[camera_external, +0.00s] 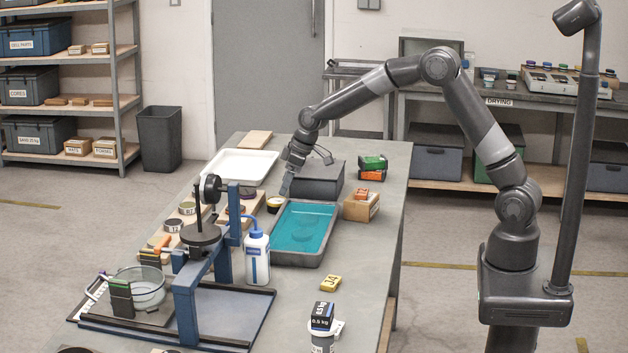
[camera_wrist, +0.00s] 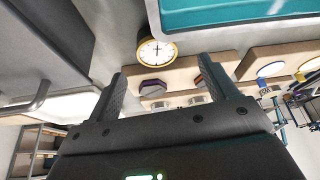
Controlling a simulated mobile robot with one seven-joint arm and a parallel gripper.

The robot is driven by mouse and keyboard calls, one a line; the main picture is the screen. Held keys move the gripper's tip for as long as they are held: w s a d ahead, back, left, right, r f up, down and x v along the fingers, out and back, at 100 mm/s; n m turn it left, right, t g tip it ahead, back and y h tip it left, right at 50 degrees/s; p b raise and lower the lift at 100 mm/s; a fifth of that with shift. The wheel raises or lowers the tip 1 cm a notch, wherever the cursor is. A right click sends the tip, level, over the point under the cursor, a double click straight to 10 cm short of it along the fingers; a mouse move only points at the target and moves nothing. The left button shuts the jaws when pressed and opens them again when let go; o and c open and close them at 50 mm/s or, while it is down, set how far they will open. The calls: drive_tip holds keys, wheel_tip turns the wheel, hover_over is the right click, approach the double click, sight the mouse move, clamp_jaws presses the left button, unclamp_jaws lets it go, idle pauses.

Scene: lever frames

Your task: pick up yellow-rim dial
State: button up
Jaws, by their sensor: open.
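The yellow-rim dial (camera_wrist: 156,51) has a white face with dark marks and hands. In the external view the dial (camera_external: 275,204) is small and lies on the table, just left of the teal-lined tray. My gripper (camera_external: 286,188) is low over the table, just beyond the dial and beside the dark box. In the wrist view my gripper (camera_wrist: 166,76) is open, its two fingers apart with nothing between the tips. The dial shows beyond the fingertips, nearer the left finger. It looks apart from both fingers.
The teal-lined tray (camera_external: 325,249) stands right of the dial, and the dark grey box (camera_external: 318,180) is close to my gripper. Wooden boards with several discs (camera_external: 187,208), a blue stand (camera_external: 186,300) and a wash bottle (camera_external: 257,262) stand nearby. A white tray (camera_external: 240,151) lies behind.

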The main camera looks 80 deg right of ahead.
sight(278, 200)
drive_tip(key=x, duration=0.7)
drive_tip(key=shift+d+f, duration=0.25)
drive_tip(key=shift+d, duration=0.05)
drive_tip(key=c, duration=1)
drive_tip(key=shift+c, duration=0.5)
drive_tip(key=shift+r, duration=0.15)
